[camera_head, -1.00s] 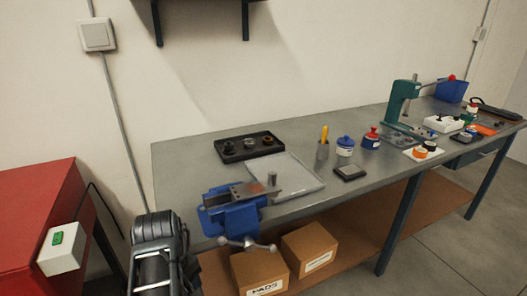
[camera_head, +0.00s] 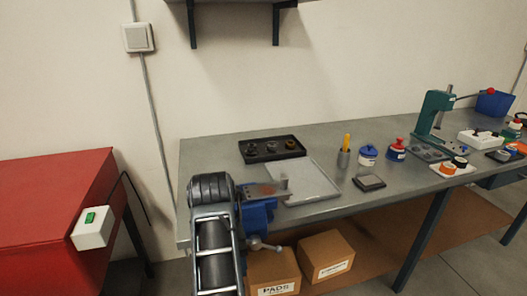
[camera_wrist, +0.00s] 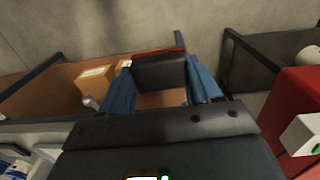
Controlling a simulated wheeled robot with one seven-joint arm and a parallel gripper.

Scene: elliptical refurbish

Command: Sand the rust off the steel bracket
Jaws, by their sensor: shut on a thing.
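The steel bracket (camera_head: 270,189) lies flat, clamped in the blue vise (camera_head: 258,214) at the front edge of the workbench, with an orange-brown rust patch on its top. My arm covers its left end and part of the vise in the head view. My gripper (camera_wrist: 160,76), with blue fingers, is shut on a dark block with a red edge (camera_wrist: 160,72) in the wrist view; it looks like a sanding block. The bracket is not clear in the wrist view, and the gripper tips are not clear in the head view.
A red cabinet (camera_head: 50,190) stands left; cardboard boxes (camera_head: 326,254) sit below.

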